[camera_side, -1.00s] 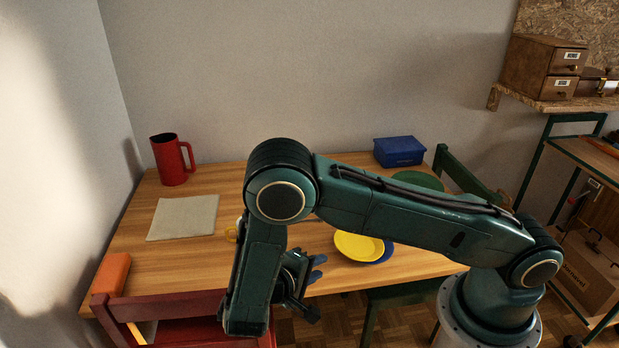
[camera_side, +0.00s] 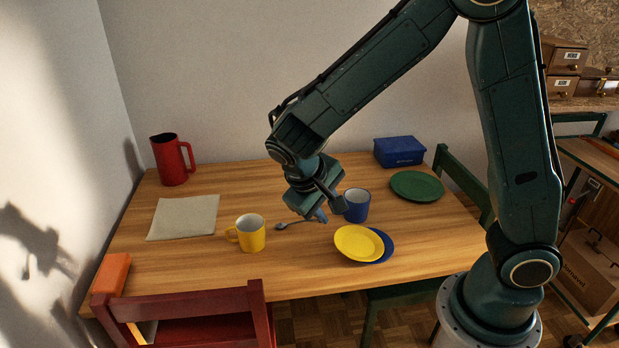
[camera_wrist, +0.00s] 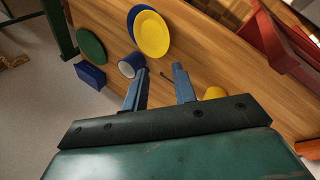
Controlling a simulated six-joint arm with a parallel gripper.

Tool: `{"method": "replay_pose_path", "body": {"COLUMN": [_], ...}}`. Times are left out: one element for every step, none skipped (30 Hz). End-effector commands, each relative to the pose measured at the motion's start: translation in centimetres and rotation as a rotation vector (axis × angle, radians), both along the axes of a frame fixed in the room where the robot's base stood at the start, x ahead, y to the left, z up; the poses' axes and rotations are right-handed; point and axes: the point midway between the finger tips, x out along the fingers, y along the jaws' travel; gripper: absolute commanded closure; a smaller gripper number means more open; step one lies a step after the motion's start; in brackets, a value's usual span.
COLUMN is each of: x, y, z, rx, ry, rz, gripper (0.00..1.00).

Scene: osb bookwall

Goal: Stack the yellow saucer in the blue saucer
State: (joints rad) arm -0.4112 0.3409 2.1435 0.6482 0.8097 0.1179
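The yellow saucer (camera_side: 358,242) lies on the blue saucer (camera_side: 387,246) near the table's front edge. It is off-centre to the left, so only a crescent of blue shows at the right. Whether it is tilted or sits in the well, I cannot tell. In the wrist view the yellow saucer (camera_wrist: 152,34) also overlaps the blue saucer (camera_wrist: 132,14). My gripper (camera_side: 331,210) is above the table, up and left of the saucers and apart from them. In the wrist view my gripper (camera_wrist: 160,76) has its fingers apart with nothing held between them.
A blue cup (camera_side: 356,206) stands just behind the saucers, close to my gripper. A green plate (camera_side: 416,186), blue box (camera_side: 399,151), red pitcher (camera_side: 171,160) and cloth (camera_side: 184,217) lie farther out.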

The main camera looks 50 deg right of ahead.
Motion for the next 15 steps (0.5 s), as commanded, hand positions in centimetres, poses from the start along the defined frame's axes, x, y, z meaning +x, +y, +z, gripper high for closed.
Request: {"method": "replay_pose_path", "body": {"x": [-0.4, -0.6, -0.8, -1.1, -1.3, -1.7, -1.9, -2.2, -2.6, -2.8, -3.1, -3.6, -3.9, -4.2, -4.6], "y": [-0.3, -0.4, -0.6, -0.7, -0.8, -1.0, -1.1, -1.2, -1.3, -1.4, -1.5, -1.6, -1.7, -1.8, -1.8], "z": [1.0, 1.5, 2.2, 2.6, 3.1, 3.7, 4.2, 4.6, 5.2, 5.6, 6.1, 6.6, 7.0, 7.4, 7.9], "rx": [0.031, 0.048, 0.069, 0.085, 0.102, 0.122, 0.138, 0.152, 0.172, 0.186, 0.2, 0.218, 0.232, 0.244, 0.261], "ry": [-0.019, -0.027, -0.038, -0.047, -0.055, -0.067, -0.076, -0.085, -0.098, -0.109, -0.119, -0.133, -0.144, -0.155, -0.169], "rz": [-0.002, 0.0, 0.002, 0.004, 0.007, 0.009, 0.013, 0.016, 0.022, 0.024, 0.029, 0.034, 0.04, 0.044, 0.05], "gripper": [0.73, 0.73, 0.73, 0.73, 0.73, 0.73, 0.73, 0.73, 0.73, 0.73, 0.73, 0.73, 0.73, 0.73, 0.73]}}
